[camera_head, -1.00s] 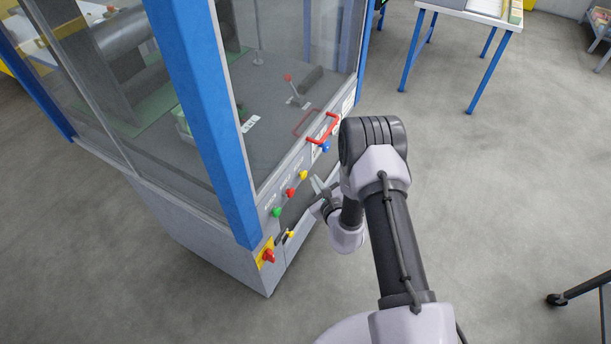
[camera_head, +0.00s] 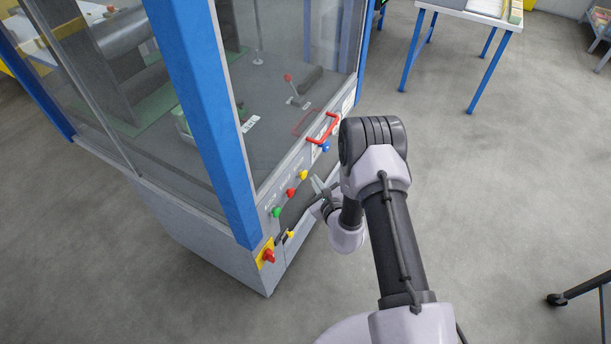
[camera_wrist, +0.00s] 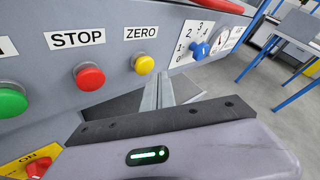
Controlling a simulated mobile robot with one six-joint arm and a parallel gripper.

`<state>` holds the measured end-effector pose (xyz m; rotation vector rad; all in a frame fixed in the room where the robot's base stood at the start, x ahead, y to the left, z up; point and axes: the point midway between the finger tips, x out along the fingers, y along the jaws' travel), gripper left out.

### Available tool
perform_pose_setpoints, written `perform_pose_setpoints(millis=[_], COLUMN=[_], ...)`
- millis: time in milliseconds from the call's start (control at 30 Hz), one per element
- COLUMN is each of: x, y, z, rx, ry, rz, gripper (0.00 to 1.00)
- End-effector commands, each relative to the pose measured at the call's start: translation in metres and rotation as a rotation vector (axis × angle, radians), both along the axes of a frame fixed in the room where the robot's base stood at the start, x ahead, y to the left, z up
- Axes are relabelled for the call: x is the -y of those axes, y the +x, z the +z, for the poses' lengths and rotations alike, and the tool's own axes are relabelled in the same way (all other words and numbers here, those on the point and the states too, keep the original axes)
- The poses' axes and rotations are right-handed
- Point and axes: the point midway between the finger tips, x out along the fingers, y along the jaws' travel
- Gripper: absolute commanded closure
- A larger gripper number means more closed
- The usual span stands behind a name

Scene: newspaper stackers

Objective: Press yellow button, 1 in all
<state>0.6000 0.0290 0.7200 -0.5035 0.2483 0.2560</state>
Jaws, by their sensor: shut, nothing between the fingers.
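The yellow button (camera_wrist: 144,64) sits on the grey panel under the ZERO label in the wrist view. It also shows in the head view (camera_head: 303,175). A second yellow button (camera_head: 290,234) is lower on the panel, near the corner post. My gripper (camera_wrist: 158,88) is shut and empty. In the wrist view its fingertips are just right of and slightly below the ZERO button; I cannot tell whether they touch the panel. In the head view my gripper (camera_head: 316,184) is close to the panel, beside that button.
A red STOP button (camera_wrist: 89,76) and a green button (camera_wrist: 10,99) lie left of the ZERO button. A blue selector knob (camera_wrist: 201,50) is to the right. A red handle (camera_head: 325,129) sits above the panel. A red switch on yellow (camera_head: 267,254) is at the corner.

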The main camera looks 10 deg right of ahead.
Motion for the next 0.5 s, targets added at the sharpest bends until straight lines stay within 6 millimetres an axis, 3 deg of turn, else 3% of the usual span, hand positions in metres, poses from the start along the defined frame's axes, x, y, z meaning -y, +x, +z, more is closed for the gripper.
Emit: perform_pose_setpoints(millis=[500], x=[-0.0071], y=[0.0049], z=[-0.0001], rx=[0.0], ry=[-0.001], rz=[0.001], gripper=[1.0])
